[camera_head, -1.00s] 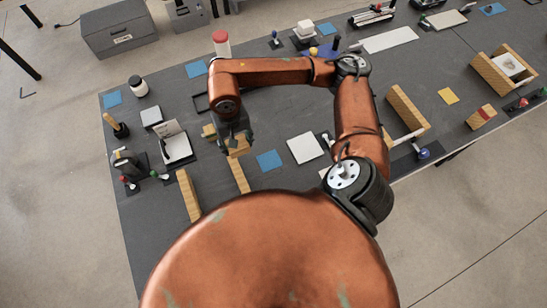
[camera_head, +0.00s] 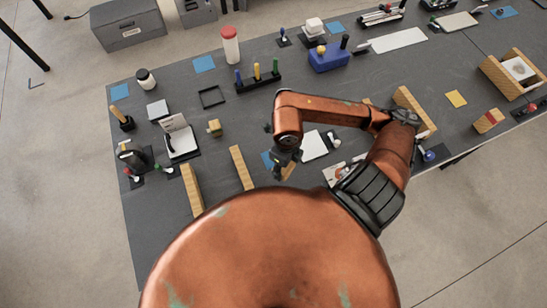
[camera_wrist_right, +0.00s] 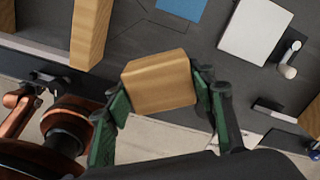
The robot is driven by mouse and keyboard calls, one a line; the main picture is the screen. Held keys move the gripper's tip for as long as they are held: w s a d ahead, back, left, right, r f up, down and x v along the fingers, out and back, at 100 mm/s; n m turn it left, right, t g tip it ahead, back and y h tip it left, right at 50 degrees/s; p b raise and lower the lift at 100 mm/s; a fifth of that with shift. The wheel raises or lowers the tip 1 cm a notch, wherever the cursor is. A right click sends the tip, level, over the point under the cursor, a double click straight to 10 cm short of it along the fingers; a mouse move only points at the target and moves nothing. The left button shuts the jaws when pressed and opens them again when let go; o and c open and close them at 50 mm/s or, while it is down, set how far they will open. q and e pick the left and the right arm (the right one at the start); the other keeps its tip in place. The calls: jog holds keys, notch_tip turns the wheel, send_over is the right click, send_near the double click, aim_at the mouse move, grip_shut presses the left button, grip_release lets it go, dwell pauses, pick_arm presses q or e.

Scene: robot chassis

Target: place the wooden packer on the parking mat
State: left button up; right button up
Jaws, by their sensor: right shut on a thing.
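The wooden packer, a plain light-brown block (camera_wrist_right: 160,82), is between the green finger pads of my right gripper (camera_wrist_right: 158,100) in the right wrist view. In the head view my right gripper (camera_head: 283,166) is at the near side of the table, with a bit of the packer (camera_head: 290,170) showing beside it. A blue square mat (camera_head: 267,159) lies just left of the gripper, partly hidden by it. The same blue mat seems to show at the top of the wrist view (camera_wrist_right: 183,5), beyond the packer and apart from it. My left gripper is out of view.
Two wooden rails (camera_head: 192,190) (camera_head: 241,167) stand left of the gripper. A white plate (camera_head: 314,146) lies to its right, near a small white-headed part (camera_head: 333,139). A small wooden block (camera_head: 214,128) sits farther left. Other blue squares (camera_head: 204,64) lie across the dark table.

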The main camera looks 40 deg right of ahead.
jog(key=w+d+f+m, duration=0.1)
jog(key=w+f+m, duration=0.1)
jog(key=w+f, duration=0.1)
jog(key=w+d+f+m, duration=0.1)
jog(key=w+f+m, duration=0.1)
jog(key=w+f, duration=0.1)
jog(key=w+d+f+m, duration=0.2)
jog(key=w+f+m, duration=0.1)
jog(key=shift+w+d+f, duration=0.1)
jog(key=shift+w+f, duration=0.2)
jog(key=shift+w, duration=0.1)
jog(key=shift+w+f, duration=0.3)
jog(key=shift+f, duration=0.05)
jog(key=shift+d+f, duration=0.1)
jog(key=shift+f, duration=1.55)
jog(key=shift+w+f, duration=0.1)
jog(key=o, duration=1.2)
